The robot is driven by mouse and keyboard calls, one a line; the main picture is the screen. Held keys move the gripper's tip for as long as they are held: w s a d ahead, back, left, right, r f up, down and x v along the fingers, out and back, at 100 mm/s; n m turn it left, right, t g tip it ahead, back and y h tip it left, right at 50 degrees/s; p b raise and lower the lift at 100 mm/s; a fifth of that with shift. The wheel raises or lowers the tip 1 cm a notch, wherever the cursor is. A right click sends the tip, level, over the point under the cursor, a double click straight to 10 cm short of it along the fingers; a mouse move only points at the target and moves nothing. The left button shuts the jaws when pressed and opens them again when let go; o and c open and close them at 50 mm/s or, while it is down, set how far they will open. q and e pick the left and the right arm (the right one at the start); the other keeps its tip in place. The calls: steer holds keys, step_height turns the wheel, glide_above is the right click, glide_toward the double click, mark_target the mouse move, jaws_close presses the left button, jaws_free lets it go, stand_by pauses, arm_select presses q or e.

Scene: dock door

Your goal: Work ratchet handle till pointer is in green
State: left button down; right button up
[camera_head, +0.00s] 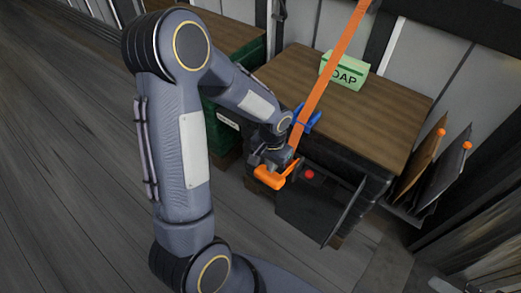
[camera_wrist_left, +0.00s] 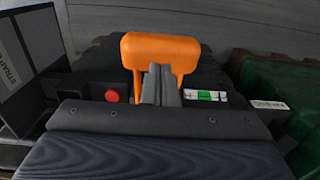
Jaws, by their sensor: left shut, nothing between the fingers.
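The orange ratchet handle (camera_head: 270,179) sticks out at the near side of the strapped load, and shows as a wide grip with two legs in the left wrist view (camera_wrist_left: 160,50). My left gripper (camera_head: 276,160) is at the handle. In the left wrist view its shut fingers (camera_wrist_left: 162,80) overlap the opening between the handle's legs, with nothing between them. Whether they touch the handle I cannot tell. A small gauge (camera_wrist_left: 206,96) with a green zone lies right of the fingers; its pointer is too small to read. My right gripper is not in view.
An orange strap (camera_head: 330,70) runs up from the ratchet. A red button (camera_head: 309,174) sits beside it on a dark panel. Dark boards (camera_head: 440,170) lean at right. The floor (camera_head: 70,200) at left is clear.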

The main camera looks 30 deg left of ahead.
mark_target(270, 176)
arm_select(q)
steer(key=shift+f+b, duration=2.55)
steer(key=shift+f, duration=0.45)
steer(key=shift+r, duration=0.2)
step_height(270, 176, up, 6)
steer(key=p, duration=0.5)
steer(key=shift+f+b, duration=2.8)
steer(key=shift+f, duration=0.55)
steer(key=shift+r+p, duration=2.65)
steer(key=shift+r, duration=0.65)
steer(key=shift+r, duration=0.1)
